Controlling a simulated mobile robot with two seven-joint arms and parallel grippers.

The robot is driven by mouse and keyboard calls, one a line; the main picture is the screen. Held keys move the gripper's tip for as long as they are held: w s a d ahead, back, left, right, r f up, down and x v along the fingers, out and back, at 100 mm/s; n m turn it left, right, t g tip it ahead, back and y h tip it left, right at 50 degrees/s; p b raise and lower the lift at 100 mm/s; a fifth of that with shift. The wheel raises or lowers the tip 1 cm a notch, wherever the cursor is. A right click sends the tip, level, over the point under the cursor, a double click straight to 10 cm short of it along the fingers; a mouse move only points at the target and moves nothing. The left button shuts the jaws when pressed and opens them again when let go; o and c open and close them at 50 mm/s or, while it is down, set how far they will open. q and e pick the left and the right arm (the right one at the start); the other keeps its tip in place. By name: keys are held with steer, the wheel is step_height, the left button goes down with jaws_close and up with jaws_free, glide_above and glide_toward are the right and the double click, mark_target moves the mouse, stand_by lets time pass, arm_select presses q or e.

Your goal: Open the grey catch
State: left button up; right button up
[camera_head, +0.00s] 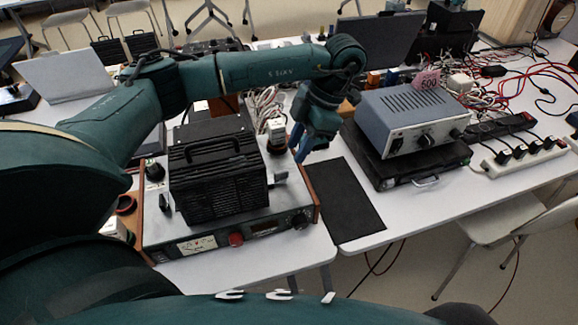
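A small grey catch (279,177) sticks out at the right side of a black ribbed box (215,172) with a handle on top. The box stands on a silver instrument (270,224) with knobs and a dial on its front. My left gripper (298,153) hangs from its dark green arm, just above and to the right of the catch, apart from it as far as I can see. Its two blue fingers point down and look parted, with nothing seen between them. My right gripper is not in view.
A grey-blue instrument (408,112) stands on a black case (400,168) to the right. A white-topped device (276,130) stands close behind the catch. A dark mat (346,200) lies bare between the instruments. Cables and a power strip (525,155) fill the right side.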

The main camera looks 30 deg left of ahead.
mark_target(286, 170)
arm_select(q)
steer(key=x, duration=0.6)
steer(key=shift+s+f, duration=0.1)
steer(key=shift+f, duration=0.1)
jaws_close()
